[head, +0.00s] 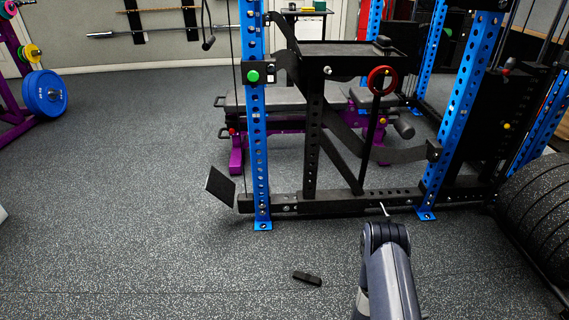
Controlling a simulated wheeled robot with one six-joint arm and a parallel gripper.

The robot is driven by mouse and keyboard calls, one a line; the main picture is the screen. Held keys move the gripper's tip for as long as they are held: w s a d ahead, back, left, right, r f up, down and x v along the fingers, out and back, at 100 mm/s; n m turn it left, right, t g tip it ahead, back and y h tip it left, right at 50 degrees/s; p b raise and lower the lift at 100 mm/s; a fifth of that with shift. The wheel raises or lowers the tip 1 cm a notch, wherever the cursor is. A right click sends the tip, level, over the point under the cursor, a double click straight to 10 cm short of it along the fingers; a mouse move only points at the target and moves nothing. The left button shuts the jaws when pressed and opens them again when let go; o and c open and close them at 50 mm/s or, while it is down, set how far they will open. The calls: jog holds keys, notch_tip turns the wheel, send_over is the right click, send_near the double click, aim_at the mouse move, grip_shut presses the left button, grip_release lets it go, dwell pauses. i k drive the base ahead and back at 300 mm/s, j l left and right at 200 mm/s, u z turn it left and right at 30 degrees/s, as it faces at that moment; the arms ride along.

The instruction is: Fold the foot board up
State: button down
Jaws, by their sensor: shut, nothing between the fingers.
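The foot board (220,185) is a flat dark plate at the left end of the rack's black base beam, near the foot of the blue front-left upright (258,150). It stands tilted, leaning to the left, with its lower right corner close to the beam end. Its hinge is too small to make out. My arm rises from the bottom edge right of centre, well to the right of the board and nearer to me. My gripper does not show in the head view.
A small black block (307,278) lies on the floor left of my arm. A purple-framed bench (290,122) stands behind the rack. Large black tyre-like rolls (540,215) stand at right. Blue weight plates (44,93) are at far left. Floor left of the board is clear.

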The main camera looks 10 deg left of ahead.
aim_at(217, 184)
jog(key=i+j, duration=0.2)
jog(key=j, duration=0.4)
jog(key=i+j+z, duration=0.1)
jog(key=j, duration=0.55)
jog(key=i+j, duration=0.25)
jog(key=j, duration=0.4)
jog(key=i+j+z, duration=0.1)
jog(key=j, duration=0.5)
jog(key=i+j, duration=0.2)
jog(key=j, duration=0.45)
jog(key=i+j, duration=0.15)
jog(key=j, duration=0.5)
jog(key=i+j+z, duration=0.1)
jog(key=j, duration=0.55)
jog(key=i+j, duration=0.15)
jog(key=j, duration=0.5)
jog(key=i+j, duration=0.35)
jog(key=j, duration=0.15)
jog(key=z, duration=0.05)
